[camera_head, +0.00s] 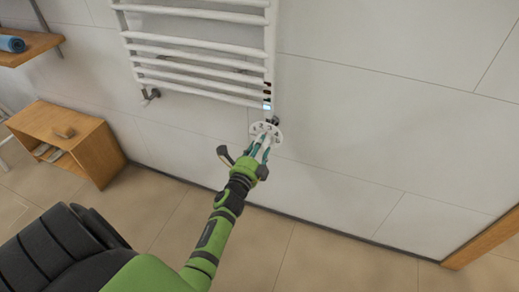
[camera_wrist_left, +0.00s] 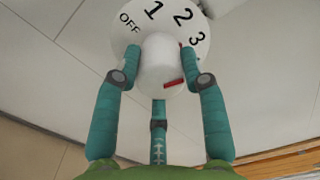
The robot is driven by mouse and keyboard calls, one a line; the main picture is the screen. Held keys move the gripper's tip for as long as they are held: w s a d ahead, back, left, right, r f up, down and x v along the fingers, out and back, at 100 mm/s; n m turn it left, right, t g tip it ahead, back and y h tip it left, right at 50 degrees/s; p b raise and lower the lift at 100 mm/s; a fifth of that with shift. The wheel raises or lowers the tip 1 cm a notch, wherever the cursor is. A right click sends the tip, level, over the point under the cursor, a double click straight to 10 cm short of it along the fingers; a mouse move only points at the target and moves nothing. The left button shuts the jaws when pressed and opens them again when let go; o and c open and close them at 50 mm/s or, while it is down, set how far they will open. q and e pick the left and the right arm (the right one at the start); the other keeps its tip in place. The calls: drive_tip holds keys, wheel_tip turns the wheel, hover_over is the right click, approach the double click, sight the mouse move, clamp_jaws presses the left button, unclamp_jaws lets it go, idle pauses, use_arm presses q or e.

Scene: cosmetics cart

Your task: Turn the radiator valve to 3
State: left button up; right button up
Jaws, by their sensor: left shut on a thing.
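The white radiator valve (camera_head: 266,128) sits at the lower right end of the white towel radiator (camera_head: 205,48). In the left wrist view its round dial plate (camera_wrist_left: 208,18) shows OFF, 1, 2 and 3. A white knob (camera_wrist_left: 160,62) stands out from the plate. A red mark (camera_wrist_left: 173,83) shows on the knob's lower right, below the 3 and not lined up with it. My left gripper (camera_wrist_left: 161,58) is shut on the knob, one finger on each side. In the head view my left gripper (camera_head: 264,142) reaches the valve from below. The fingers hide parts of the plate's lower edge.
A wooden cabinet (camera_head: 92,160) stands on the floor at the left. A wooden shelf (camera_head: 30,46) with a blue rolled towel (camera_head: 11,43) is above it. The tiled wall (camera_head: 380,120) right of the valve is clear. Wooden trim (camera_head: 485,240) is at the lower right.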

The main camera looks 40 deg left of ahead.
use_arm(q)
drive_tip(key=shift+s+a+f+m, duration=0.1)
drive_tip(key=shift+a+m, duration=0.1)
drive_tip(key=shift+m, duration=0.4)
use_arm(e)
drive_tip(key=shift+s+r, duration=0.1)
drive_tip(key=shift+s, duration=0.05)
drive_tip(key=shift+r, duration=0.1)
use_arm(q)
drive_tip(key=o, duration=1.1)
drive_tip(key=shift+o, duration=0.2)
drive_tip(key=shift+d, duration=0.1)
use_arm(e)
drive_tip(key=shift+s+a, duration=0.1)
use_arm(q)
drive_tip(key=shift+s, duration=0.2)
drive_tip(key=v, duration=1.1)
drive_tip(key=shift+s, duration=0.25)
drive_tip(key=shift+d, duration=0.15)
